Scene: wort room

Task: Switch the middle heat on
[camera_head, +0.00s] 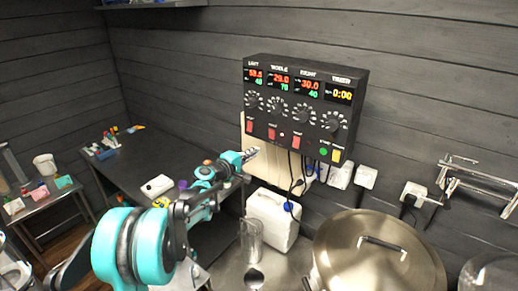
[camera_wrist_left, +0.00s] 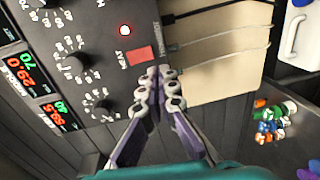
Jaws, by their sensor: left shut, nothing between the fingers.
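The black control box (camera_head: 305,105) hangs on the wall with left, middle, right and timer columns. The middle red heat switch (camera_head: 271,133) sits low on its face and shows in the left wrist view (camera_wrist_left: 139,53). The middle display (camera_head: 279,82) reads about 29.0 over 70. My left gripper (camera_head: 252,152) is shut and empty below the box's left part. In the wrist view its fingertips (camera_wrist_left: 160,71) appear just beside the middle switch; contact is unclear. My right gripper is out of view.
The left switch (camera_head: 250,127) and right switch (camera_head: 297,140) flank the middle one. Cables (camera_head: 293,177) hang below the box. A white canister (camera_head: 272,220), a glass jug (camera_head: 250,241) and a large lidded pot (camera_head: 345,250) stand underneath. A dark table (camera_head: 150,160) is at left.

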